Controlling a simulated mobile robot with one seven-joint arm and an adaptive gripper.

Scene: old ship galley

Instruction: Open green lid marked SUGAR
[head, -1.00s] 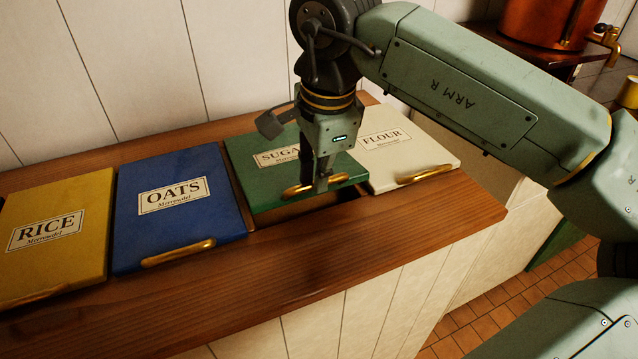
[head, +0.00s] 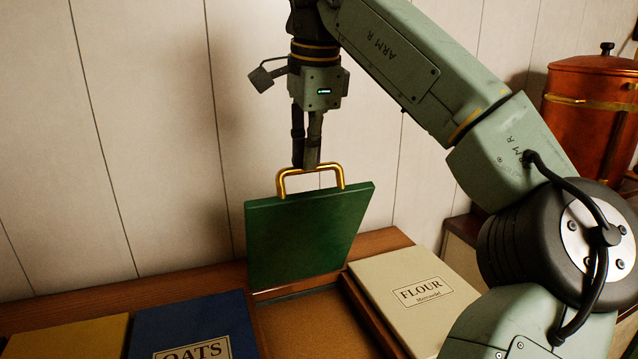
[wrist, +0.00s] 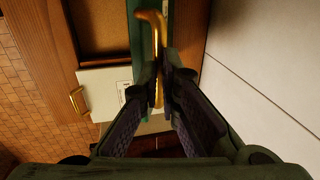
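The green lid (head: 305,235) stands raised nearly upright at the back of its bin in the head view. Its underside or plain face shows, and the SUGAR label is hidden. The brass handle (head: 311,172) is at its top edge. My gripper (head: 306,165) is at the handle from above, its fingers closed around the bar. In the wrist view the handle (wrist: 155,60) runs between my two fingers (wrist: 160,80). The open sugar bin (head: 300,325) shows a brown interior below the lid.
The cream FLOUR lid (head: 415,295) is shut to the right. The blue OATS lid (head: 190,325) and a yellow lid (head: 65,338) lie shut to the left. A panelled wall (head: 150,120) rises behind. A copper vessel (head: 590,120) stands at the right.

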